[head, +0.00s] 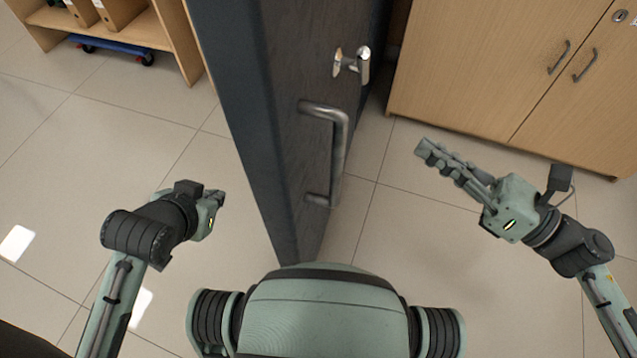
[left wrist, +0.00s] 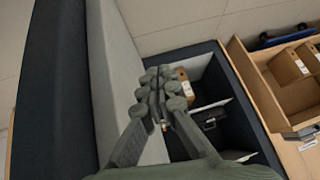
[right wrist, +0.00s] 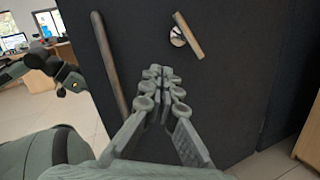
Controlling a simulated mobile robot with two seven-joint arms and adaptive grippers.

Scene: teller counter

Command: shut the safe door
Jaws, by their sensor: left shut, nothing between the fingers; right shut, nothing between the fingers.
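The dark safe door (head: 285,130) stands open, seen nearly edge-on in the middle of the head view. Its outer face carries a bar handle (head: 340,150) and a smaller lever (head: 362,66). My left gripper (head: 219,195) is shut and empty, left of the door on its inner side. In the left wrist view the left fingers (left wrist: 160,82) appear before the open safe interior (left wrist: 205,75). My right gripper (head: 426,148) is shut and empty, right of the door and apart from the handle. In the right wrist view the outer face (right wrist: 225,90) fills the background behind the fingers (right wrist: 160,78).
A wooden cabinet (head: 480,60) stands at the right behind the door. An open wooden shelf (head: 185,45) with boxes and a blue wheeled base (head: 110,44) is at the upper left. Tiled floor (head: 150,110) is clear on both sides of the door.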

